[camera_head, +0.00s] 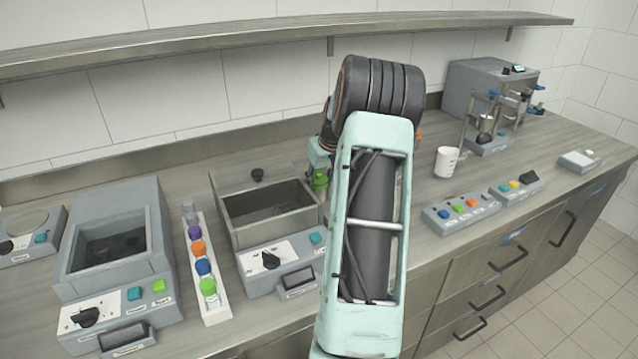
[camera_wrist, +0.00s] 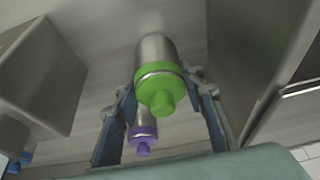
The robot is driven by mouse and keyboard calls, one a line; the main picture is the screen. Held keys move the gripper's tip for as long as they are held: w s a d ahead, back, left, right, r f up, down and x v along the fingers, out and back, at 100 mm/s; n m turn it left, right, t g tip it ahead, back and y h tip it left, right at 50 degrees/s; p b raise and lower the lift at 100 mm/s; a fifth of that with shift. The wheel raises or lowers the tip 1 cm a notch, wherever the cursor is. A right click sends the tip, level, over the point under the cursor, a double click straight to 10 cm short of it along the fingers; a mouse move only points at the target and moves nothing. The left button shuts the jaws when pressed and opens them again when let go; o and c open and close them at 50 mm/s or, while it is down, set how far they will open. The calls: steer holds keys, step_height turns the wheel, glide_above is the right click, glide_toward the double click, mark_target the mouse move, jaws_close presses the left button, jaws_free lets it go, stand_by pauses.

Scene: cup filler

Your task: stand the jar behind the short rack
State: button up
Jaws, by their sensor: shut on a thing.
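A grey metal jar with a green lid (camera_wrist: 155,85) is between the two fingers of my gripper (camera_wrist: 163,88) in the wrist view. The gripper is shut on it. In the head view the green lid (camera_head: 320,180) shows beside my arm, at the right rear corner of the open basin. A second jar, with a purple lid (camera_wrist: 142,134), shows just beyond the held jar in the wrist view. A narrow white rack (camera_head: 216,312) carries several coloured lids in a row, left of the basin; I cannot tell whether it is the short rack. My arm hides the counter behind it.
An open-topped basin unit (camera_head: 234,238) stands just left of my gripper. Another unit (camera_head: 66,265) stands further left. A white cup (camera_head: 446,162), button boxes (camera_head: 440,222) and a filling machine (camera_head: 470,85) are to the right. A shelf (camera_head: 230,38) runs above.

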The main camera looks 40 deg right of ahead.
steer(key=shift+f, duration=0.15)
steer(key=o, duration=1.3)
steer(key=shift+c, duration=0.2)
steer(key=shift+r, duration=0.25)
steer(key=v, duration=1.1)
steer(key=shift+r, duration=0.4)
steer(key=shift+s+a, duration=0.1)
steer(key=shift+s, duration=0.05)
